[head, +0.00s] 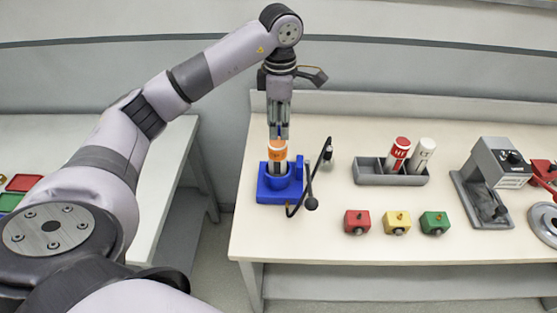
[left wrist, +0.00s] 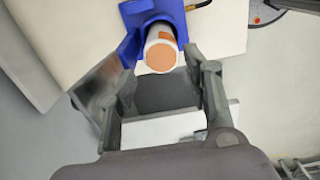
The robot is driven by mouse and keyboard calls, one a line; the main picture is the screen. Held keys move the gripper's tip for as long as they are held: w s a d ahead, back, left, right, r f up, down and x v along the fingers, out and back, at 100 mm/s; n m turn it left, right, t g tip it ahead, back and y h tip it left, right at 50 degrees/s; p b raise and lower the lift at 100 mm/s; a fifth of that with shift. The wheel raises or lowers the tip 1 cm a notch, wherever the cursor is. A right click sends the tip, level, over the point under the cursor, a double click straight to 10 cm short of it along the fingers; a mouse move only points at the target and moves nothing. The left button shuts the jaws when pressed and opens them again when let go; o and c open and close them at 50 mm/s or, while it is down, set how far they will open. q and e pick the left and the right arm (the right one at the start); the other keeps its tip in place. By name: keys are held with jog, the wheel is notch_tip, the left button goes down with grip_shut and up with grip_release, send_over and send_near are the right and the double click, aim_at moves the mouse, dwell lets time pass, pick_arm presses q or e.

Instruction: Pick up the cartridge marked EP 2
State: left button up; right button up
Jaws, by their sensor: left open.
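A white cartridge with an orange top and label (head: 277,155) stands upright in a blue holder (head: 270,197) on the left part of the table. Its lettering is too small to read for sure. My left gripper (head: 279,132) points down just above and behind the cartridge top. In the left wrist view the orange cap (left wrist: 161,56) shows at the far end between the two spread fingers, with the blue holder (left wrist: 133,14) around its lower part. The gripper is open and holds nothing. My right gripper is not in view.
A black lever (head: 327,150) rises close right of the holder. A grey rack (head: 372,178) holds a red-topped cartridge (head: 398,154) and a white one (head: 421,156). Red (head: 357,222), yellow (head: 396,222) and green (head: 434,223) blocks stand in front. A grey device (head: 497,160) stands farther right.

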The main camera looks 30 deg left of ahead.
aim_at(277, 142)
pick_arm(q)
jog(key=shift+s+f, duration=0.15)
jog(key=shift+f, duration=0.75)
jog(key=shift+f+p, duration=0.2)
jog(key=shift+p, duration=0.1)
jog(key=f+p, duration=0.1)
jog(key=f, duration=0.1)
jog(key=f+p, duration=0.1)
jog(key=f, duration=0.1)
jog(key=shift+a+f+p, duration=0.1)
jog(key=shift+a+p, duration=0.15)
jog(key=shift+p, duration=0.05)
jog(key=shift+f, duration=0.55)
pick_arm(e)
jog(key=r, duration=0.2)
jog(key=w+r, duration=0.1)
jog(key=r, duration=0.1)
pick_arm(q)
jog(key=shift+c, duration=1.2)
grip_shut()
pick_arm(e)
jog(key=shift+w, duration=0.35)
